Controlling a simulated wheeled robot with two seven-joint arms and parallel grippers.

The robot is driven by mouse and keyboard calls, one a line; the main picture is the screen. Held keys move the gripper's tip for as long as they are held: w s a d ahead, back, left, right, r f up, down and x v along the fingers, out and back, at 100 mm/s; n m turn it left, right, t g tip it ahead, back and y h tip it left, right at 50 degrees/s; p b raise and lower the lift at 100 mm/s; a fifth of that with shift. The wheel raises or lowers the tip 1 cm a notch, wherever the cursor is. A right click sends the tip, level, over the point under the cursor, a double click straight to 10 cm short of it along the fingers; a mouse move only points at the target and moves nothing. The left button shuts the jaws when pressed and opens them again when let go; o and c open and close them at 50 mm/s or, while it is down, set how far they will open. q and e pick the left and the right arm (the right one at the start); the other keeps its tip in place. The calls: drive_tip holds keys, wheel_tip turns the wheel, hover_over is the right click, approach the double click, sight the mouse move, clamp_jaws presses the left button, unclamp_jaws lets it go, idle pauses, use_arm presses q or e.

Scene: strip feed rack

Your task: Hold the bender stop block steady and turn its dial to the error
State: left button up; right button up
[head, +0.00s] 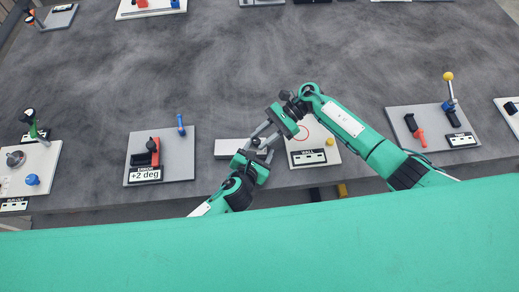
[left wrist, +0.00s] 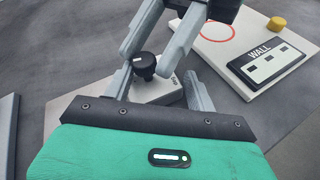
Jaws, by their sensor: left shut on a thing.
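The bender stop block (head: 227,147) is a pale flat block on the table's front middle, partly covered by my grippers. In the left wrist view, the block (left wrist: 160,92) carries a round black dial (left wrist: 144,66). My left gripper (head: 260,149) is shut on the block, one finger on either side. My right gripper (head: 264,136) reaches in from the right, its two fingers apart on either side of the dial; whether they touch it is unclear. The bender board (head: 185,158), left of the block, has a "+2 deg" sign (head: 146,174), a red-and-black fixture and a blue lever.
The WALL board (head: 326,149), with a red ring and yellow knob, stands close right of the block. A board with a yellow-topped lever (head: 436,125) is farther right. Another board (head: 40,165) is at the far left. The table (head: 200,80) behind my grippers is clear.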

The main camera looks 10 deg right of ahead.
use_arm(q)
drive_tip(key=shift+s+f, duration=0.3)
drive_tip(key=shift+f, duration=0.25)
use_arm(e)
drive_tip(key=shift+o, duration=0.6)
drive_tip(key=shift+s+d+f, duration=0.1)
drive_tip(key=shift+s+f, duration=0.05)
drive_tip(key=shift+s, duration=0.05)
drive_tip(key=shift+w, duration=0.2)
use_arm(q)
drive_tip(key=shift+a+f, duration=0.1)
drive_tip(key=shift+a, duration=0.05)
use_arm(e)
drive_tip(key=shift+v, duration=2.95)
use_arm(q)
drive_tip(key=o, duration=1.3)
drive_tip(key=shift+w, duration=0.1)
use_arm(e)
drive_tip(key=shift+d, duration=0.1)
use_arm(q)
drive_tip(key=shift+w, duration=0.1)
